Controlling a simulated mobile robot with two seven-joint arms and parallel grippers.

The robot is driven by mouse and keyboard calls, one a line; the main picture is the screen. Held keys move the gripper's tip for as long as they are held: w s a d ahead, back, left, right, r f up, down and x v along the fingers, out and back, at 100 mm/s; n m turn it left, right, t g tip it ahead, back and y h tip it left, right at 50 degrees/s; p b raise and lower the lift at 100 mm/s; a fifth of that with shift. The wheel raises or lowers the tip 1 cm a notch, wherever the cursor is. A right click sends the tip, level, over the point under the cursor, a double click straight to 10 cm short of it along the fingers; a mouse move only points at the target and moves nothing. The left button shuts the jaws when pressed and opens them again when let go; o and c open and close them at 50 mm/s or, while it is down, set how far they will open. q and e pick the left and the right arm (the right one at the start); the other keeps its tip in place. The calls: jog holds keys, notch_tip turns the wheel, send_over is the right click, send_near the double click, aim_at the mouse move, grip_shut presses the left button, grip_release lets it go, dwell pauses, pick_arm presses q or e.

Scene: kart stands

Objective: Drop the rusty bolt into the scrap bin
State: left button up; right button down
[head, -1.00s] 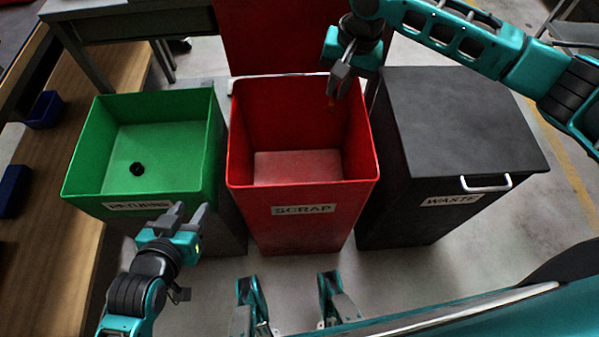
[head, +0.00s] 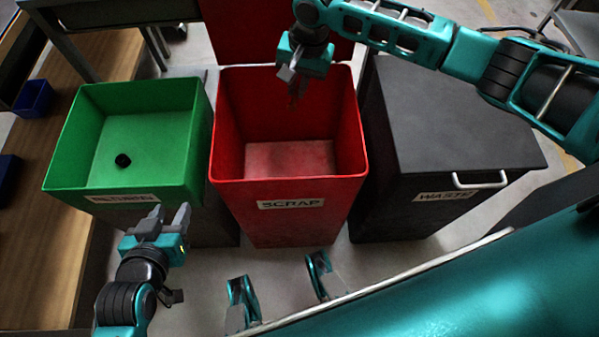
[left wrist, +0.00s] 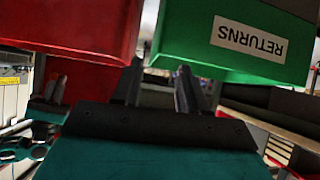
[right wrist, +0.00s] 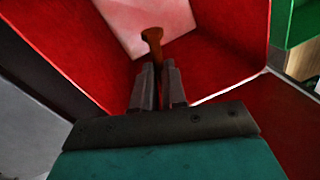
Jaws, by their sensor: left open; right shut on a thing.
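The rusty bolt (right wrist: 152,40) is brown, with a wider head, and sticks out from between the fingertips of my right gripper (right wrist: 158,85) in the right wrist view. My right gripper (head: 292,88) is shut on it over the open scrap bin (head: 290,196). In the head view the bolt is dark and hard to make out below the fingers. The scrap bin is red, labelled SCRAP, with its lid raised behind and a pale floor inside. My left gripper (head: 168,218) is open and empty in front of the green returns bin (head: 130,192).
A black waste bin (head: 450,120) with a closed lid stands right of the scrap bin. A wooden bench (head: 60,190) with blue trays (head: 34,98) runs along the left.

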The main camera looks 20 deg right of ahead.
notch_tip(320, 180, down, 2)
jog(key=shift+f+b, duration=0.15)
jog(key=shift+b, duration=1)
notch_tip(320, 180, down, 2)
jog(key=b, duration=0.4)
jog(key=shift+f, duration=0.15)
jog(key=c, duration=1.1)
grip_release()
notch_tip(320, 180, up, 13)
jog(key=s+d+p, duration=0.1)
jog(key=p, duration=0.3)
jog(key=shift+d, duration=0.35)
jog(key=shift+f, duration=0.15)
